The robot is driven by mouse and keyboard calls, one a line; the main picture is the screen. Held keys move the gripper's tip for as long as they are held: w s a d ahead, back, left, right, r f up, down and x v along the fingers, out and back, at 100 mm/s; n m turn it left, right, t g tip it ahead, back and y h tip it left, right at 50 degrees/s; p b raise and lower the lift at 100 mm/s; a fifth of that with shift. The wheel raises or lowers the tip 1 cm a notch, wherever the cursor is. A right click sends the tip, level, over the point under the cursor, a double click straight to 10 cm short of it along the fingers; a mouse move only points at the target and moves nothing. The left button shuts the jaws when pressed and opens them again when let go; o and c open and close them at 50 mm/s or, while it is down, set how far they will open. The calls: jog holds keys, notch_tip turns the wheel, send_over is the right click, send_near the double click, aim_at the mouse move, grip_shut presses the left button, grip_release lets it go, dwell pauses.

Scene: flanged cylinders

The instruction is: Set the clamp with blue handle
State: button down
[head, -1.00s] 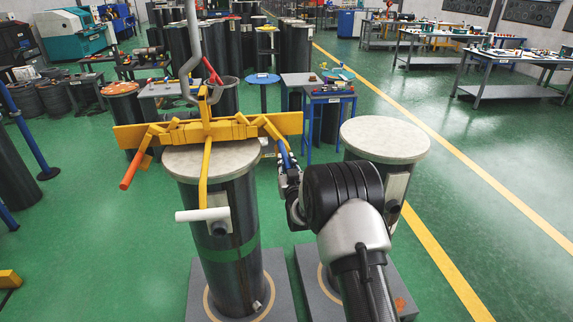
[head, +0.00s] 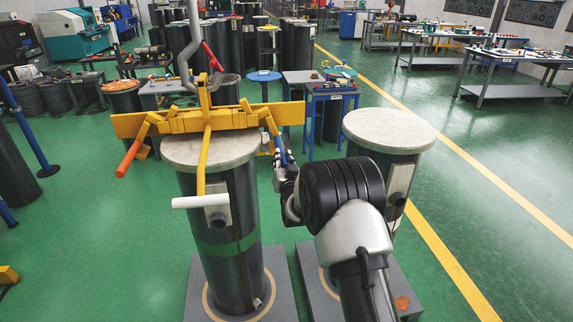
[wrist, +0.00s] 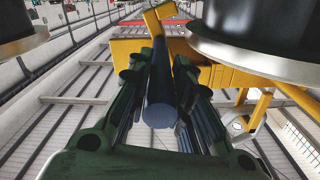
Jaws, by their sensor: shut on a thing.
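A yellow lifting frame (head: 185,125) rests across the pale round lid of the dark flanged cylinder (head: 222,245). The clamp at its right end has a yellow arm with a blue handle (head: 283,152) slanting down to the right. My gripper (head: 285,180) is at the lower end of this handle. In the wrist view the dark blue handle (wrist: 161,100) lies lengthwise between my two green-tinted fingers, which are shut on it. The opposite clamp has an orange handle (head: 128,158). A white crossbar (head: 200,202) hangs in front. The clamp's contact with the lid is hidden.
A second flanged cylinder (head: 388,135) stands close to the right, beside my arm. A grey hook (head: 190,65) holds the frame from above, next to a red lever (head: 212,57). A blue table (head: 331,90) stands behind.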

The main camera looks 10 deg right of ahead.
jog(key=a+f+m+b, duration=0.2)
jog(key=a+b, duration=0.1)
jog(key=b, duration=0.1)
jog(key=shift+f+m+b, duration=0.3)
jog(key=shift+b, duration=0.1)
jog(key=shift+a+f, duration=0.15)
jog(key=shift+a, duration=0.1)
jog(key=c, duration=1.6)
grip_release()
jog(key=shift+o, duration=0.9)
jog(key=shift+s+a+f, duration=0.15)
jog(key=shift+s, duration=0.35)
jog(key=s, duration=1.1)
jog(key=shift+d+r, duration=0.35)
jog(key=shift+r, duration=0.1)
